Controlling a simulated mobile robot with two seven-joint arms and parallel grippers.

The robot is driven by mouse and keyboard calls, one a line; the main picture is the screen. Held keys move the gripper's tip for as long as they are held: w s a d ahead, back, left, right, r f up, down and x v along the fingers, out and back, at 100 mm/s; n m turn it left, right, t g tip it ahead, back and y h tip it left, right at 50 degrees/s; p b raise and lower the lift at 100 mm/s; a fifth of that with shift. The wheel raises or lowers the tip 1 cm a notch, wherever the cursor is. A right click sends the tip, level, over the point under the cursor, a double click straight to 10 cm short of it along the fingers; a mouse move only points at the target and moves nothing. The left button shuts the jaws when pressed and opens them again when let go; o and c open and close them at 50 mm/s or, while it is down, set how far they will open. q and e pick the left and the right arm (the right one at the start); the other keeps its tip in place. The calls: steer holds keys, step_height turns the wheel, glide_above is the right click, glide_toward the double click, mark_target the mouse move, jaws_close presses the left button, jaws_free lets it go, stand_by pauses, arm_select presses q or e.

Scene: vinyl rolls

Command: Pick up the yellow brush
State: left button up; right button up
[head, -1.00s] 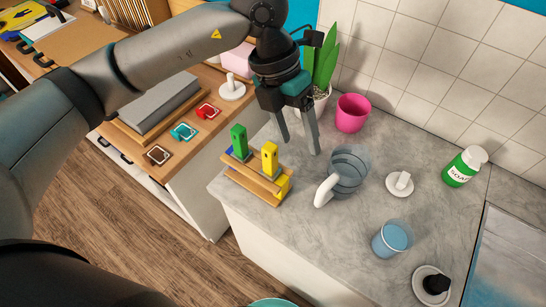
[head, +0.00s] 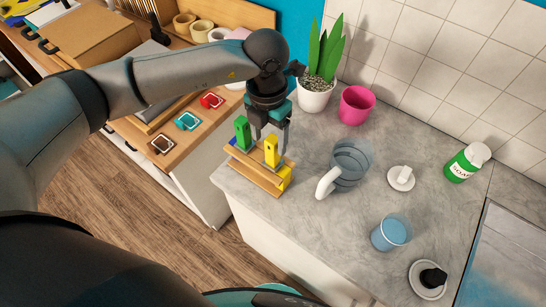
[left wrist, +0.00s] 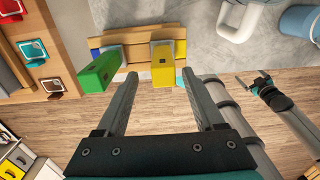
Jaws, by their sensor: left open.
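The yellow brush (head: 271,152) stands upright in a wooden rack (head: 253,174) at the counter's left edge. A green brush (head: 242,133) stands beside it on the left. My left gripper (head: 271,139) is open, close to the yellow brush in the head view. In the left wrist view, the yellow brush (left wrist: 163,66) lies ahead of the gap between the left fingertips (left wrist: 159,78), and the green brush (left wrist: 100,72) lies outside the left finger. No contact is clear.
A grey pitcher (head: 349,165) stands right of the rack, with a pink pot (head: 356,105) and a potted plant (head: 316,92) behind. A blue cup (head: 390,234) and a soap bottle (head: 467,163) stand farther right.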

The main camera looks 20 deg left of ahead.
mark_target(271, 152)
arm_select(q)
steer(key=f, duration=0.5)
steer(key=shift+s+d+p, duration=0.1)
steer(key=shift+d+p, duration=0.15)
steer(key=shift+p, duration=0.15)
steer(key=shift+r, duration=0.1)
jaws_close()
